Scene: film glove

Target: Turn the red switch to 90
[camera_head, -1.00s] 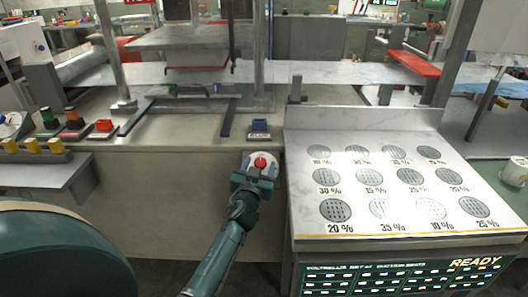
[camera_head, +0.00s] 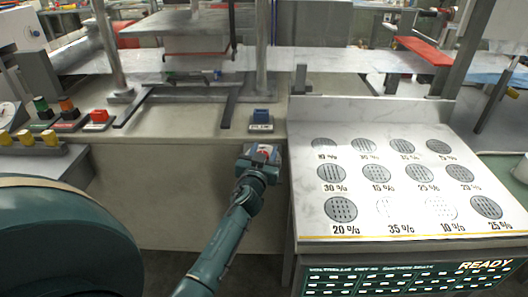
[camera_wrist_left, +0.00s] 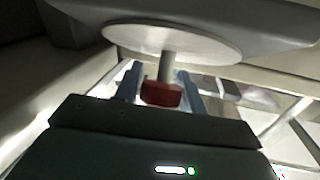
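The red switch (camera_head: 264,151) is a red knob on the pale front of the bench, mostly hidden by my left gripper in the head view. In the left wrist view the red knob (camera_wrist_left: 161,94) sits on a short grey stem in front of a round white plate (camera_wrist_left: 172,42). My left gripper (camera_head: 262,158) is at the switch. In the left wrist view its two bluish fingers (camera_wrist_left: 160,84) lie on either side of the knob. The gap to the knob looks very small, and I cannot tell if they press on it. My right gripper is in neither view.
A blue switch (camera_head: 262,117) stands on the bench top above. A sloped white panel (camera_head: 300,220) with round perforated discs and percent labels is close on the right. Green, orange and red buttons (camera_head: 97,116) and yellow knobs (camera_head: 50,137) are on the left.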

